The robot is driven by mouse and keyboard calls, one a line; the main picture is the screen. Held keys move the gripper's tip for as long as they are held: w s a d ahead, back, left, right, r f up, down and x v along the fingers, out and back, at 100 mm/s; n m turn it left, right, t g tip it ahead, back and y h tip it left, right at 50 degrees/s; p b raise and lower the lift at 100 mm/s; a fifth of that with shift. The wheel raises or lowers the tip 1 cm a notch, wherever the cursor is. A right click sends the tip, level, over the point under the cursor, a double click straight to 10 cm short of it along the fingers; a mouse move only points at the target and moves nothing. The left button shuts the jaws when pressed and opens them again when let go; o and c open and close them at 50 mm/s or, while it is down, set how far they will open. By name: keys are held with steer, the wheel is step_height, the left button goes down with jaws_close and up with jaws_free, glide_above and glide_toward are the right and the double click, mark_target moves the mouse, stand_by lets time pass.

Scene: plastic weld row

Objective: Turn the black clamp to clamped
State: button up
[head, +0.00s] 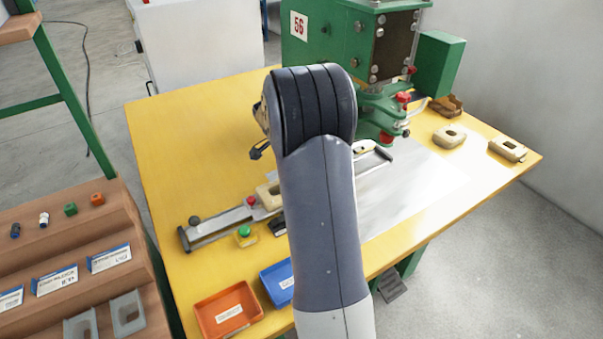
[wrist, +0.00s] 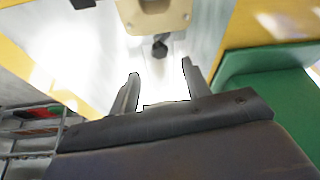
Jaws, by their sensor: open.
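In the wrist view my gripper (wrist: 158,68) is open, its two dark fingers apart with nothing between them. A black knob (wrist: 160,47), perhaps the black clamp's handle, lies just beyond the fingertips, on a pale, overexposed surface. A cream part (wrist: 155,16) is directly behind it. In the head view my arm hides most of the gripper and the middle of the long grey fixture (head: 222,226). A dark knob (head: 194,220) stands near the fixture's left end; I cannot tell whether it is the same knob. The clamp's position cannot be read.
A green press (head: 330,35) stands at the table's back. A red button (head: 251,200) and green button (head: 244,231) are by the fixture. Orange tray (head: 228,312) and blue tray (head: 273,285) sit at the front. Cream parts (head: 449,136) lie right. The left tabletop is clear.

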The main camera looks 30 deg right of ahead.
steer(key=x, duration=0.5)
steer(key=shift+d+f, duration=0.1)
steer(key=shift+f, duration=0.25)
steer(key=shift+c, duration=0.4)
steer(key=c, duration=0.9)
